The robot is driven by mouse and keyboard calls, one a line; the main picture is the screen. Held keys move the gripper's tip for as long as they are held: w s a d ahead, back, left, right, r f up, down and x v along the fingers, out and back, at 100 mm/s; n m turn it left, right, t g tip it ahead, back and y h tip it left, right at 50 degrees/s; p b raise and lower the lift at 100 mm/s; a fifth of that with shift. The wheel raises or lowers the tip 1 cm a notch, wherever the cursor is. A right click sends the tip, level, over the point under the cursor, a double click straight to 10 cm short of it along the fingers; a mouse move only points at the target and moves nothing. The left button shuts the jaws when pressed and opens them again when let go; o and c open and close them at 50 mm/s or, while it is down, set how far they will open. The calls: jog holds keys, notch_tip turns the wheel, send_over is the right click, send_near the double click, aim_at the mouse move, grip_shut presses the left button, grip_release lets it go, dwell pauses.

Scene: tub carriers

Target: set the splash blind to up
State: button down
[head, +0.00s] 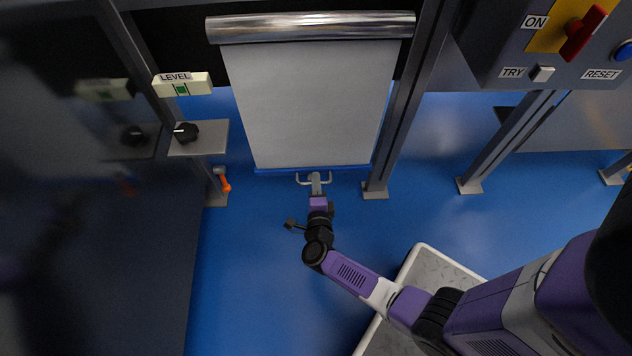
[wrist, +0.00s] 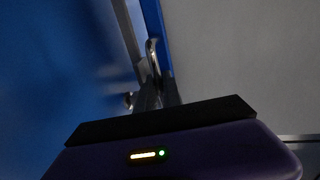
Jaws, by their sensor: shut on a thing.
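The splash blind (head: 312,110) is a pale grey sheet hanging down from a shiny silver roller (head: 310,27) between two grey posts. A blue bar (head: 275,171) runs along its bottom edge, low near the blue floor. My gripper (head: 315,178) is at the middle of this bar, shut on the small grey handle there. In the wrist view the blue bar (wrist: 154,25) runs up from my gripper (wrist: 152,75), with the grey sheet (wrist: 240,60) to its right. The contact between fingers and handle is small and dark.
A LEVEL sign (head: 182,85) and a black knob (head: 186,132) on a shelf stand left. An orange-handled lever (head: 224,181) is below them. A control box (head: 555,50) with a red switch (head: 584,34) is at upper right. Blue floor (head: 250,260) is clear before the blind.

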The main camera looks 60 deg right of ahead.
dwell(0.7)
notch_tip(320, 180, up, 42)
jog(key=p, duration=3.9)
jog(key=shift+r, duration=0.15)
jog(key=c, duration=1.8)
grip_release()
jog(key=shift+r, duration=0.1)
jog(key=o, duration=0.3)
jog(key=shift+s+a, duration=0.1)
